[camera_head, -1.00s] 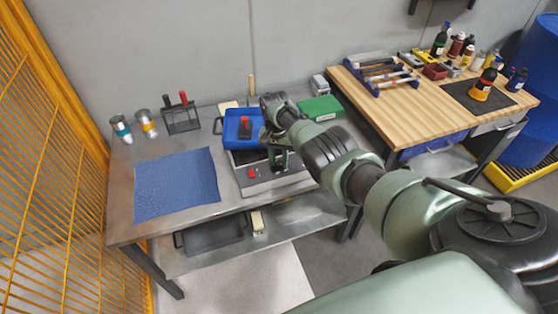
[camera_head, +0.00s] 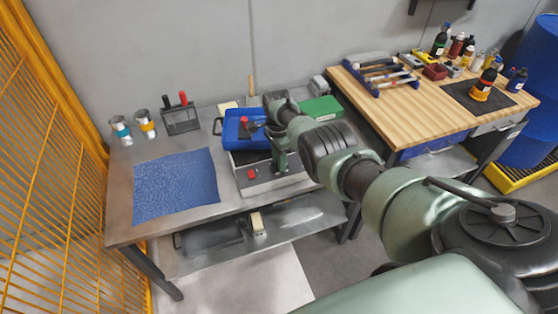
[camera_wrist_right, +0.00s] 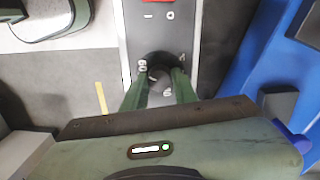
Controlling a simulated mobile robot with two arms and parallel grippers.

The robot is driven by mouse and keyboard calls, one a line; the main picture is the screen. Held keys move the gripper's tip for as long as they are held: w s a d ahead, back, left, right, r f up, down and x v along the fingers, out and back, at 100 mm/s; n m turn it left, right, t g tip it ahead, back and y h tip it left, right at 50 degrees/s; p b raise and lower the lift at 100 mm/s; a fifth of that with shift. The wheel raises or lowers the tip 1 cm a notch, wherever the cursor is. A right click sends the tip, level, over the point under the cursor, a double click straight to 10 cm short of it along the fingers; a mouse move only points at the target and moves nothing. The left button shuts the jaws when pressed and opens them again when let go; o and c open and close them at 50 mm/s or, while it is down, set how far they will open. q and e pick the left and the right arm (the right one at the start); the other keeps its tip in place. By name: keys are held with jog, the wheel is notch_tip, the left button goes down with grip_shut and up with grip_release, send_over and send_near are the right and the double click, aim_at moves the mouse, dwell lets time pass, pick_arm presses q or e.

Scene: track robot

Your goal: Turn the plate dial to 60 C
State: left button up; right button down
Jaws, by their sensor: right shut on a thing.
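The hot plate (camera_head: 265,187) stands on the grey metal bench, with a red button on the left of its front panel. In the right wrist view its grey panel (camera_wrist_right: 160,28) runs down the middle. The dark round plate dial (camera_wrist_right: 158,78) has printed numbers around it. My right gripper (camera_head: 281,170) is over the right part of the panel. In the wrist view its green fingers (camera_wrist_right: 158,90) are shut on the dial, one on each side. The dial's pointer and exact setting cannot be read. In the head view the dial is hidden by the gripper. My left gripper is not in view.
A blue mat (camera_head: 177,186) lies to the left. Two cans and a black holder (camera_head: 181,121) stand at the back left.

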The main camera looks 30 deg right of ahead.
jog(key=shift+w+d+r+m, duration=0.15)
jog(key=shift+r+m, duration=0.05)
jog(key=shift+m, duration=0.4)
jog(key=c, duration=1.1)
grip_release()
jog(key=shift+f, duration=0.1)
notch_tip(320, 180, up, 7)
jog(key=p, duration=0.3)
jog(key=shift+w+r, duration=0.1)
jog(key=shift+r, duration=0.3)
